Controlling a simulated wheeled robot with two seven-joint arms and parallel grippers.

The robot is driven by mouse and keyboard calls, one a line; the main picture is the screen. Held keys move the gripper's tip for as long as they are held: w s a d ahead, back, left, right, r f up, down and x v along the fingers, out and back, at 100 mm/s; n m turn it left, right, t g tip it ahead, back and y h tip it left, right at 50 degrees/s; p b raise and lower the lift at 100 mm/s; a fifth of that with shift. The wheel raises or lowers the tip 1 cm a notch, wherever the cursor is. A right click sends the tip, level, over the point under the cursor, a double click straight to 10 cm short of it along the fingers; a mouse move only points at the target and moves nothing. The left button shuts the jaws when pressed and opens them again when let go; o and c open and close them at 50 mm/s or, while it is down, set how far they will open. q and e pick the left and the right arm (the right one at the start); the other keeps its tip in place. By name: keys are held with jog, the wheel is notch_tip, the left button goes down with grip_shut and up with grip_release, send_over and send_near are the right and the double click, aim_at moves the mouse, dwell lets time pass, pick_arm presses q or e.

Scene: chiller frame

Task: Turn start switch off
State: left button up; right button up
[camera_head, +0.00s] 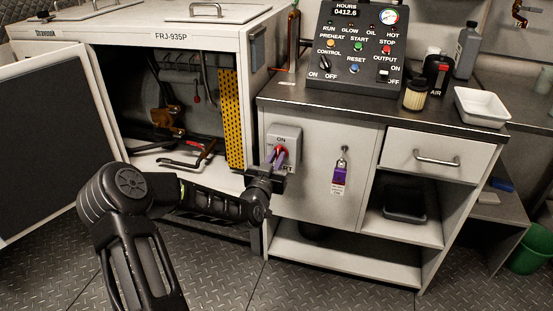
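The start switch (290,135) is a grey box on the front of the cabinet, left of its door. "ON" shows at its top and the end of a label, "RT", at its lower right. A red knob sits in its middle, mostly covered by my gripper. My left gripper (277,157) is at the switch, its purple fingertips around or against the red knob. I cannot tell whether they are closed on it. The knob's exact angle is hidden. My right gripper is not in view.
A control panel (352,45) with lamps and a gauge stands on the counter. A padlock with a purple tag (340,175) hangs right of the switch. The open FRJ-935P cabinet (170,40) stands left. A white tray (482,107) and a jar (415,95) are on the counter.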

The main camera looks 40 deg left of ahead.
pick_arm(q)
grip_shut()
jog(key=shift+n, duration=0.3)
jog(key=n+b, duration=0.1)
jog(key=n, duration=0.3)
jog(key=shift+a, duration=0.15)
jog(key=shift+s+a+f+n+b, duration=0.15)
jog(key=shift+n+b, duration=0.15)
jog(key=shift+n, duration=1.95)
jog(key=shift+w+a+f+n+b, duration=0.1)
jog(key=shift+n+b, duration=0.25)
jog(key=shift+n, duration=1.95)
jog(key=shift+s+a+f+n+b, duration=0.15)
jog(key=shift+n+b, duration=0.15)
jog(key=shift+n, duration=1.95)
jog(key=shift+d, duration=0.1)
